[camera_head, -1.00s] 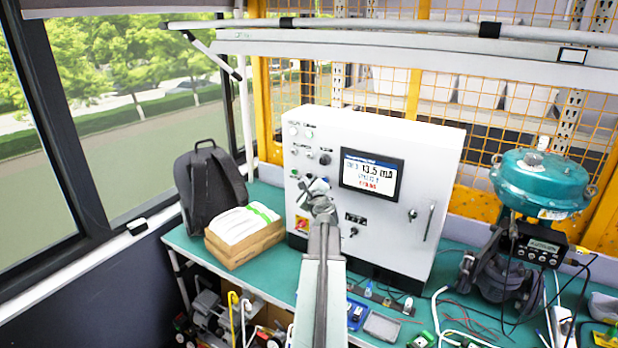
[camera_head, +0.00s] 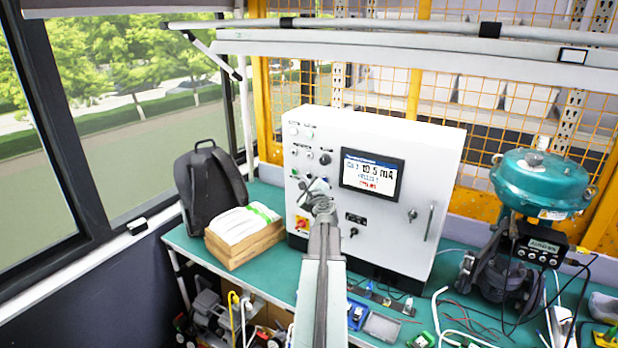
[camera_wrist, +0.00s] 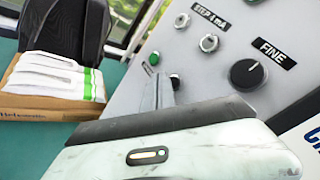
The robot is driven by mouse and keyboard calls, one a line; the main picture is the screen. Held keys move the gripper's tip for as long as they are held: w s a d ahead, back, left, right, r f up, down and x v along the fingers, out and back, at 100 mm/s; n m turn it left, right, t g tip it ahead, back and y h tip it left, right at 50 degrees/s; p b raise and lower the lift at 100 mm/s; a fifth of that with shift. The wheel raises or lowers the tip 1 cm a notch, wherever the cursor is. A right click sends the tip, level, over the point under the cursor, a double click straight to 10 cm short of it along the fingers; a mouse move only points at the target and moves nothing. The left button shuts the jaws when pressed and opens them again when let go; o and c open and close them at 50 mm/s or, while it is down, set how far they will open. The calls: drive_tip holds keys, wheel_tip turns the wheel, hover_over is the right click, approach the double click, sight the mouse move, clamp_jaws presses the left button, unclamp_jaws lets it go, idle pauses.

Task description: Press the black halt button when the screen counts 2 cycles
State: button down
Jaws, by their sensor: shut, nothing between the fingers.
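The white control box (camera_head: 385,225) stands on the bench with its screen (camera_head: 371,174) lit. The screen shows about 10.5 mA; the smaller lines under it, one blue and one red, are too blurred to read surely. My gripper (camera_head: 313,186) is shut and empty in front of the lower left part of the panel. Contact cannot be told.
A black FINE knob (camera_wrist: 248,73) and two metal switches sit above my fingers. A backpack (camera_head: 209,184) and boxes (camera_head: 243,247) stand left, a teal valve actuator (camera_head: 540,182) right.

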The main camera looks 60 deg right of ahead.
drive_tip(key=shift+d, duration=0.1)
idle(0.4)
drive_tip(key=shift+d, duration=0.35)
drive_tip(key=shift+d, duration=0.35)
idle(0.6)
drive_tip(key=shift+a, duration=0.8)
drive_tip(key=a, duration=0.5)
idle(0.3)
idle(0.5)
